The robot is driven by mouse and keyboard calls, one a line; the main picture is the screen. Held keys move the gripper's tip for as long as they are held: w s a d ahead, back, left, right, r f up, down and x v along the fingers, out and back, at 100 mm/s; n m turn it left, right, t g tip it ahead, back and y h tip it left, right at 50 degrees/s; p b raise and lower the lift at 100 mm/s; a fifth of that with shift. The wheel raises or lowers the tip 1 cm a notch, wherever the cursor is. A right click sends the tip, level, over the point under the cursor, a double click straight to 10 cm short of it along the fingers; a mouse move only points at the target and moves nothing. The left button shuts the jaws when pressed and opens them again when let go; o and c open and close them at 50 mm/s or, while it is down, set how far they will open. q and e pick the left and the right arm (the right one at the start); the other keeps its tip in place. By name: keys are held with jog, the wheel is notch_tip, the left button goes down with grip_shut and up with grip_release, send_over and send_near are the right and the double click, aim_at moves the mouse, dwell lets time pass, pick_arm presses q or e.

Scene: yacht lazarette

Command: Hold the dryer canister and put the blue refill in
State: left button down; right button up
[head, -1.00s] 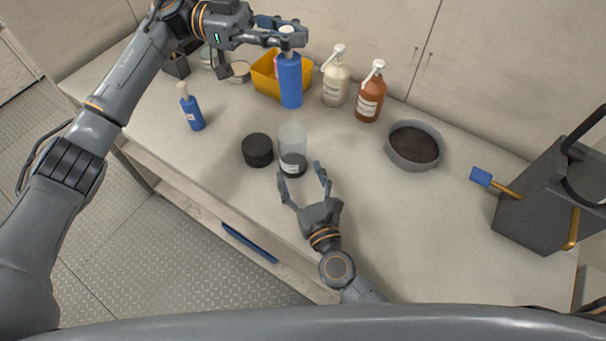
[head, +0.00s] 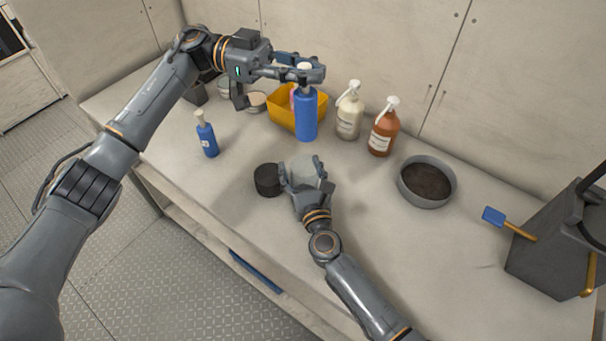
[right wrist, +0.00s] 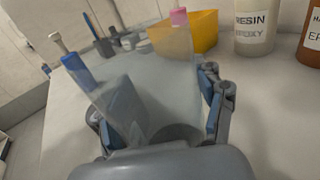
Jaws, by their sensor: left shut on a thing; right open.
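My left gripper (head: 304,72) is shut on the white top of the blue refill (head: 306,116), a blue cylinder held upright in front of the yellow bin. The clear dryer canister (head: 304,166) stands on the counter, mostly hidden by my right gripper in the head view. My right gripper (head: 302,175) is open, with its fingers on either side of the canister. In the right wrist view the clear canister wall (right wrist: 170,90) fills the space between the fingers (right wrist: 160,105); whether they touch it I cannot tell. The black lid (head: 268,180) lies just left of the canister.
A small blue bottle (head: 207,138) stands at the left. The yellow bin (head: 281,112), a cream pump bottle (head: 348,118) and a brown pump bottle (head: 383,132) stand behind. A grey bowl (head: 427,182) and a dark grey container (head: 550,245) are on the right.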

jog(key=c, duration=1.3)
grip_shut()
dwell(0.5)
